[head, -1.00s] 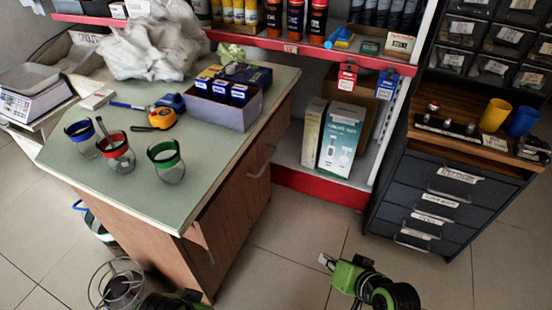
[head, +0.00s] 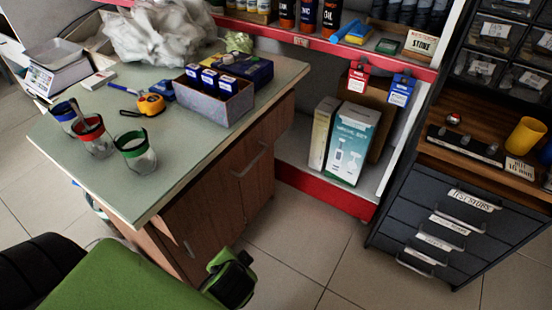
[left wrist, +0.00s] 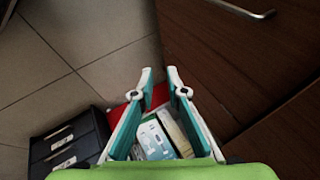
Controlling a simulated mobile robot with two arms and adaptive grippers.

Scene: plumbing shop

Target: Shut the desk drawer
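The desk (head: 200,130) has a pale green top and brown wooden fronts. A wooden edge juts below the desk's near corner, but I cannot tell how far any drawer stands out. My left arm crosses the bottom left of the head view, with its fingertips hidden there. In the left wrist view my left gripper (left wrist: 160,75) is open and empty, its teal fingers apart. Brown desk panels and a handle (left wrist: 245,8) lie to its right. My right gripper is not in view.
Glass cups (head: 136,155), an orange tape measure (head: 150,104) and a bin of blue boxes (head: 215,98) stand on the desk. A red-edged shelf (head: 320,192) holds a teal-and-white box (head: 350,145). A dark drawer cabinet (head: 430,225) stands right. Tiled floor between is clear.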

